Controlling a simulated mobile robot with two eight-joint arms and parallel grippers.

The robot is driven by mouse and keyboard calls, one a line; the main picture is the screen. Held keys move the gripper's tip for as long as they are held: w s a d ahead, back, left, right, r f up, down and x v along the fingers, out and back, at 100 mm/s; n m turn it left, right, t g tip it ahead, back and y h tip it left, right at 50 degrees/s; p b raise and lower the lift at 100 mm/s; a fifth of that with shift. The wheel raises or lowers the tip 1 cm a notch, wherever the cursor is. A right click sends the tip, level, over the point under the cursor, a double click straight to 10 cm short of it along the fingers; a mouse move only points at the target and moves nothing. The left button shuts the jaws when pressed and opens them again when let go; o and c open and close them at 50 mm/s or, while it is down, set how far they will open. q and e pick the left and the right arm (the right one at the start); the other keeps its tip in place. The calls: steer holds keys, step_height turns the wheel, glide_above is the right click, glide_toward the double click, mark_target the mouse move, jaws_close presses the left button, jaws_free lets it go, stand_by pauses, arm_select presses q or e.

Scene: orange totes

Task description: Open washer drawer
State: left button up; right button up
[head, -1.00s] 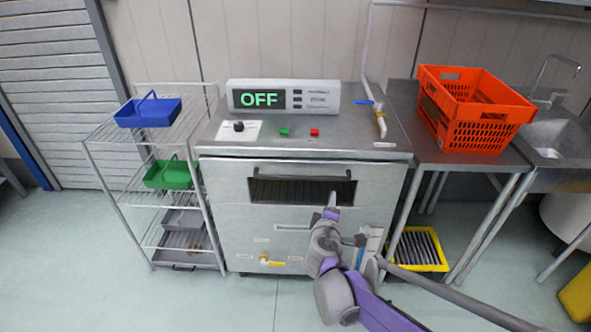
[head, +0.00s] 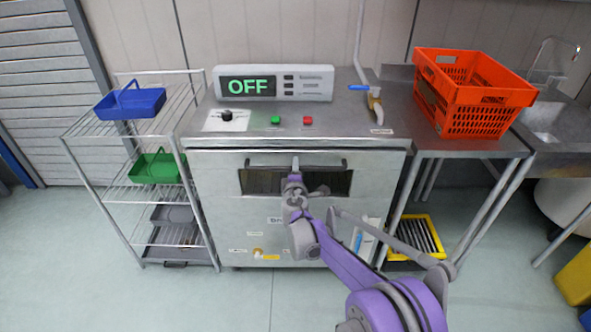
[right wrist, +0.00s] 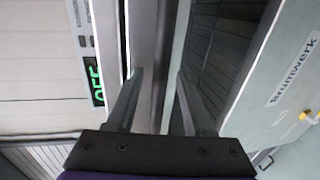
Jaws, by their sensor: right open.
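The washer (head: 225,205) is a steel cabinet with an "OFF" display (head: 248,86) on top. Its drawer has a dark slatted opening (head: 262,183) and a horizontal bar handle (head: 325,166) across the opening's upper edge. My right gripper (head: 295,165) is at the middle of the handle in the head view, covering part of it. In the right wrist view, the right gripper (right wrist: 158,75) has its fingers apart, with a grey bar-like edge running between them. Whether the fingers touch the handle I cannot tell. The drawer front looks flush with the cabinet. My left gripper is not in view.
A wire rack (head: 95,165) with blue (head: 130,103) and green (head: 155,168) baskets stands at left. An orange crate (head: 475,95) sits on the steel table at right, with a yellow tray (head: 402,240) below. Open floor lies in front.

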steer(key=shift+w, duration=0.35)
jaws_close()
stand_by(1.2)
